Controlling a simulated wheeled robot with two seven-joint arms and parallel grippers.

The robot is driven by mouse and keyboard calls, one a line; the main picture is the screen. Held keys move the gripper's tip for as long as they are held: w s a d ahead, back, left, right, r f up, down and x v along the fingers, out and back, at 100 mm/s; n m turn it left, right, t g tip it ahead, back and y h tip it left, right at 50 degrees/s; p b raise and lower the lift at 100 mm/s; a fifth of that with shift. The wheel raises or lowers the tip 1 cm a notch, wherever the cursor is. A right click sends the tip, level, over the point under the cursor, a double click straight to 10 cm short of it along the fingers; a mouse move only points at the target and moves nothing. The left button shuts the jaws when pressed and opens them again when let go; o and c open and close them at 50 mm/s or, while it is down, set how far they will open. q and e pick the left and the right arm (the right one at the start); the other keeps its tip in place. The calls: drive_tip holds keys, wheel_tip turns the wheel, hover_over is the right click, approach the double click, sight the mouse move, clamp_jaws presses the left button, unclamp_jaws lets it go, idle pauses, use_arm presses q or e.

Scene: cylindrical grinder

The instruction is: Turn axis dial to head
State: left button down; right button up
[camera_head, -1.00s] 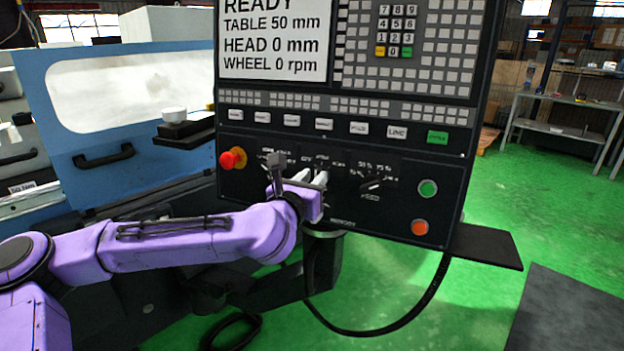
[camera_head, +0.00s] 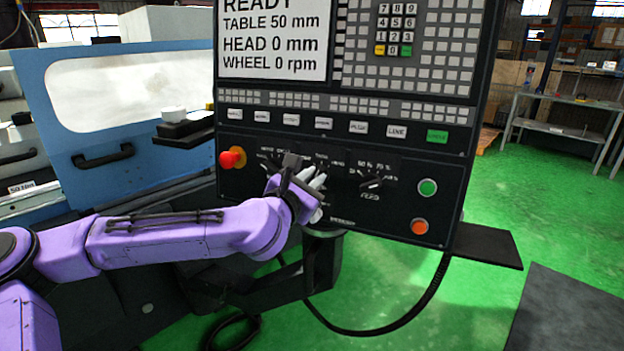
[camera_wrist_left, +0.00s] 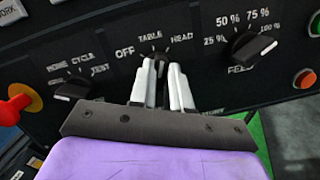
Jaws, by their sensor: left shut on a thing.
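The axis dial (camera_wrist_left: 159,57) is a dark knob below the white labels OFF, TABLE and HEAD in the left wrist view. My left gripper (camera_wrist_left: 163,66) is shut on it, with one white finger at each side. The fingers cover much of the dial, so its exact setting is hard to read. In the head view my left gripper (camera_head: 316,180) is at the lower part of the black control panel (camera_head: 300,215) and hides the dial. The panel's screen (camera_head: 272,40) reads TABLE 50 mm and HEAD 0 mm. My right gripper is not in view.
The feed dial (camera_head: 372,183) is to the right of my gripper, with a green button (camera_head: 428,187) and an orange button (camera_head: 420,226) beyond it. A red emergency knob (camera_head: 231,159) is to the left. A mode dial (camera_wrist_left: 74,90) also sits left of the gripper.

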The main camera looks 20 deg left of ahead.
use_arm(q)
drive_tip(key=shift+m+h+p, duration=0.3)
drive_tip(key=shift+m+p, duration=0.1)
drive_tip(key=shift+m, duration=1.3)
drive_tip(key=c, duration=1.1)
unclamp_jaws()
